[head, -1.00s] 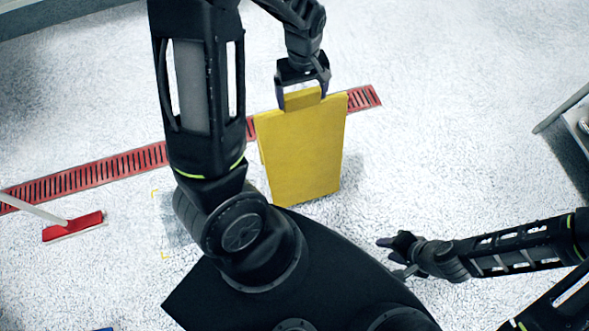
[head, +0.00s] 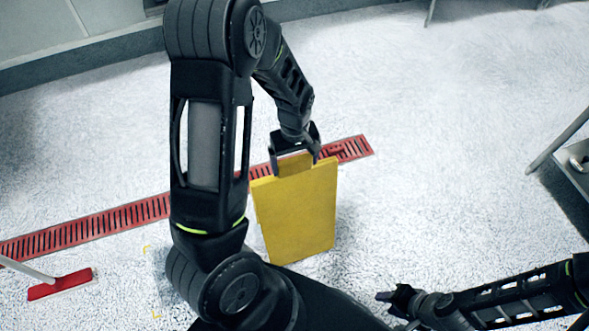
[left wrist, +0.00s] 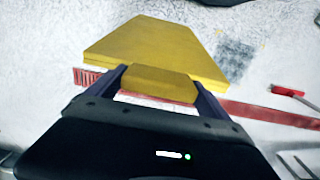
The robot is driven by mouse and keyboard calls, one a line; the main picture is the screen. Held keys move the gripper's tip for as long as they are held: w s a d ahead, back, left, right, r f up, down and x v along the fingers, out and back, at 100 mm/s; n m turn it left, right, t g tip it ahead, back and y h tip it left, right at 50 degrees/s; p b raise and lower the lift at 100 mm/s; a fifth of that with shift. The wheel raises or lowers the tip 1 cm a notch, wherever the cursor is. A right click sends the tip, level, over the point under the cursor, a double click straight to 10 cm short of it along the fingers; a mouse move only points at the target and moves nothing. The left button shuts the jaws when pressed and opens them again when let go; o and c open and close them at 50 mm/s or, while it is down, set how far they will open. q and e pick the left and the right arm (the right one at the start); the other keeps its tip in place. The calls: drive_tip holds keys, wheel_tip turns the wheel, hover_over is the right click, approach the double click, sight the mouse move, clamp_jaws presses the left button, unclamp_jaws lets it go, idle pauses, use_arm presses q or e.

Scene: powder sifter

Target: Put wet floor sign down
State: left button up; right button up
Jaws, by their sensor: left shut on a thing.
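The yellow wet floor sign (head: 296,213) hangs folded and near upright below my left gripper (head: 297,160) in the head view. My left gripper is shut on the tab at its top edge. In the left wrist view the sign (left wrist: 160,45) spreads out beyond the fingers, with its tab (left wrist: 158,82) between the fingertips of my left gripper (left wrist: 160,85). I cannot tell whether its lower edge touches the floor. My right gripper (head: 393,300) is low at the right in the head view, away from the sign, and its jaws are too small to judge.
A red drain grate (head: 110,221) runs across the floor behind the sign. A red squeegee (head: 60,284) lies at the left. Faint yellow corner marks (head: 147,249) frame a greyish floor patch left of the sign. A metal rack (head: 570,160) stands at the right edge.

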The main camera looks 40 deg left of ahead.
sight(295, 170)
use_arm(q)
drive_tip(key=shift+f, duration=0.1)
drive_tip(key=shift+f+b, duration=0.45)
drive_tip(key=shift+f, duration=1.4)
drive_tip(key=o, duration=1.8)
wheel_tip(295, 170, up, 12)
drive_tip(key=p, duration=0.2)
drive_tip(key=shift+p, duration=0.35)
